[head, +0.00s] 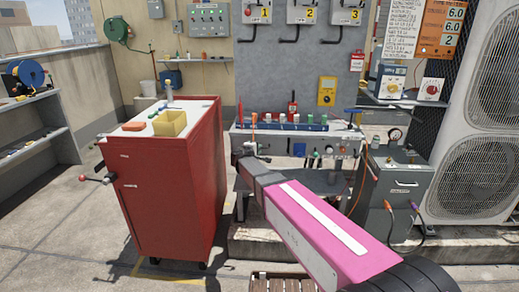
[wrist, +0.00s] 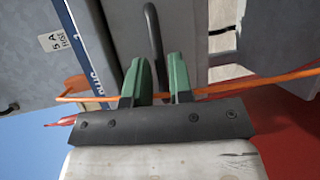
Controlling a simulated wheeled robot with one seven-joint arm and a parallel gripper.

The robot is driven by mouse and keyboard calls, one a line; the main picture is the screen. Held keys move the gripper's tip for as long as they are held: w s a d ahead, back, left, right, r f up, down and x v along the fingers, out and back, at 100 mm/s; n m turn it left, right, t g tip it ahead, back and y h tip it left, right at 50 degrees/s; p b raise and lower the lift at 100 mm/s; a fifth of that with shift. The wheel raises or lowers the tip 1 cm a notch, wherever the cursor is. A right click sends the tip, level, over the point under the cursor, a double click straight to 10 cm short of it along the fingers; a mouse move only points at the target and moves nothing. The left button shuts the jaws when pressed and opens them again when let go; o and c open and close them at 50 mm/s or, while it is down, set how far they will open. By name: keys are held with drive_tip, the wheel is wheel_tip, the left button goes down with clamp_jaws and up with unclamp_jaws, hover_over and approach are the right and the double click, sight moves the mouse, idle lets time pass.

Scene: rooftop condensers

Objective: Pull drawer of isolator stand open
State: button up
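The isolator stand (head: 300,75) is a grey upright panel with three numbered switch boxes. Below it is a bench ledge (head: 330,133) with a grey front. My gripper (head: 246,160) is at the left part of that front in the head view, its fingertips small and hard to make out. In the wrist view my gripper (wrist: 158,80) has two green fingers standing apart. A dark bar handle (wrist: 152,35) on a grey front (wrist: 123,30) shows beyond and between them. I cannot tell whether either finger touches it. The drawer's edges are not clear.
A red tool cabinet (head: 170,185) with a yellow bin (head: 170,123) on top stands close to the left of my arm. A grey cabinet (head: 395,195) with cables is at right, beside large condensers (head: 485,110). An orange cable (wrist: 270,80) runs near my fingers.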

drive_tip(key=shift+x, duration=1.25)
clamp_jaws()
